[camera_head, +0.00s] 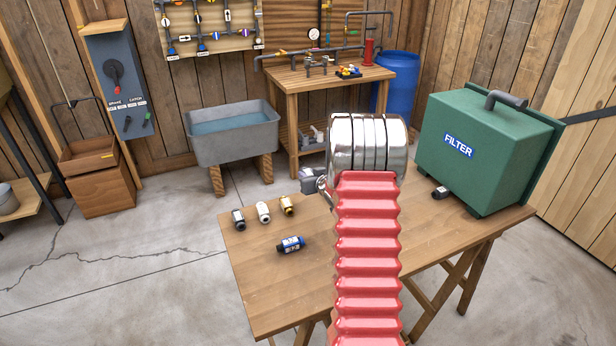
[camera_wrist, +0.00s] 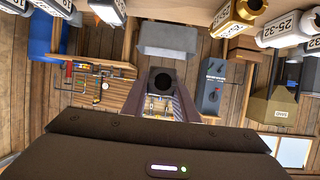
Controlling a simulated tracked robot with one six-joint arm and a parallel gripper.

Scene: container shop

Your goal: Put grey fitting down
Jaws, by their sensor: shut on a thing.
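My gripper (camera_wrist: 163,92) is shut on the grey fitting (camera_wrist: 161,71), which shows end-on with a dark round opening between the two fingers in the wrist view. In the head view my arm hides most of the gripper. A grey piece (camera_head: 312,181) shows left of the silver wrist, over the table (camera_head: 250,288); I cannot tell if it is fitting or finger. A dark-ended fitting (camera_head: 238,219), a white fitting (camera_head: 263,212) and a brass fitting (camera_head: 287,205) stand in a row at the table's left. Contact between held fitting and table is hidden.
A blue labelled cylinder (camera_head: 291,244) lies in front of the row. A green filter box (camera_head: 482,150) stands at the table's right, with a small black fitting (camera_head: 441,192) beside it. The front left tabletop is clear. A water trough (camera_head: 232,140) and workbench (camera_head: 330,80) stand behind.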

